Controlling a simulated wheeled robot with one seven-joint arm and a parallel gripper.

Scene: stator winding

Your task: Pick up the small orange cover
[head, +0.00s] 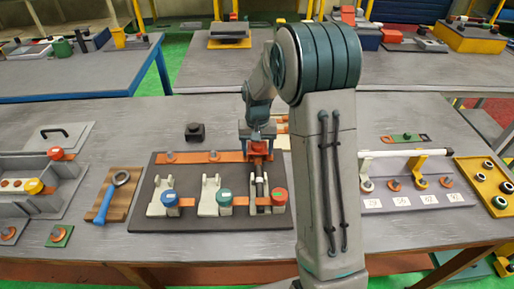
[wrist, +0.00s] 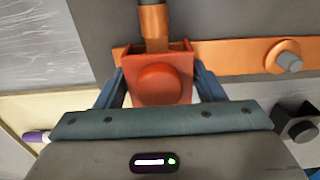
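The small orange cover (wrist: 163,85), a red-orange block with a round raised boss, lies between the two fingers of my gripper (wrist: 160,82) in the wrist view. The fingers flank its left and right sides very closely; I cannot tell whether both press on it. In the head view the cover (head: 257,147) shows under my gripper (head: 257,139), in line with the right end of an orange strip (head: 190,157) on the dark board (head: 150,225). Part of the strip is hidden by my gripper.
Several pale clamps with coloured knobs, such as the green knob (head: 224,196) and red knob (head: 279,197), stand in front. A small black block (head: 195,132) sits behind the board. A blue-handled ring tool (head: 112,190) lies left. A rail fixture (head: 405,154) stands right.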

